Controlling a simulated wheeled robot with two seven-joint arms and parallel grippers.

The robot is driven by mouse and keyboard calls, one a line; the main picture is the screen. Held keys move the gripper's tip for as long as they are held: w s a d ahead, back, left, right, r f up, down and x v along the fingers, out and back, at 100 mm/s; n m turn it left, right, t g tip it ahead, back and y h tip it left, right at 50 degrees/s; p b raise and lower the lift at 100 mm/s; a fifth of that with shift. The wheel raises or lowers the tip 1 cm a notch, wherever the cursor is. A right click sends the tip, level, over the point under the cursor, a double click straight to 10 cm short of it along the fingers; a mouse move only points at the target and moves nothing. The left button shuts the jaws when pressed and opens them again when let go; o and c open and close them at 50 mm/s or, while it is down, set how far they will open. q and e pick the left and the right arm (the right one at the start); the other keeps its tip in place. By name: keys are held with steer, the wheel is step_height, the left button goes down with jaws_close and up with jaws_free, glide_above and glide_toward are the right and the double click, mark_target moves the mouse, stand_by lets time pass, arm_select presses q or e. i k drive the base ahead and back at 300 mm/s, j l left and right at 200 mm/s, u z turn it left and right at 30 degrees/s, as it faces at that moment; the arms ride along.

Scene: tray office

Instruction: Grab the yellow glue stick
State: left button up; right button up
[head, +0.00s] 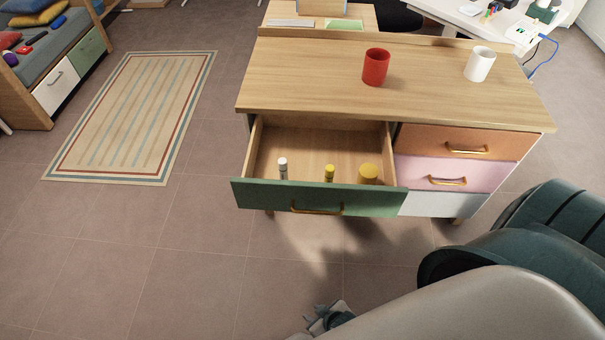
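A slim yellow stick (329,174), which looks like the yellow glue stick, stands upright in the open green-fronted drawer (262,196), near its front wall. The drawer front hides its lower part. My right gripper (322,316) shows small at the bottom of the head view, low over the floor and well in front of the drawer, apart from the stick. My own arm covers part of it, and its finger opening is not clear. My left gripper is not in view.
In the drawer, a white stick (283,169) stands left of the yellow one and a wider yellow round object (369,175) stands right. A red mug (376,67) and a white mug (480,64) stand on the wooden cabinet top (310,75). The floor in front is clear.

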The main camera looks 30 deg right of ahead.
mark_target(330, 170)
steer(key=j, duration=0.15)
steer(key=z, duration=1.65)
steer(key=j, duration=0.05)
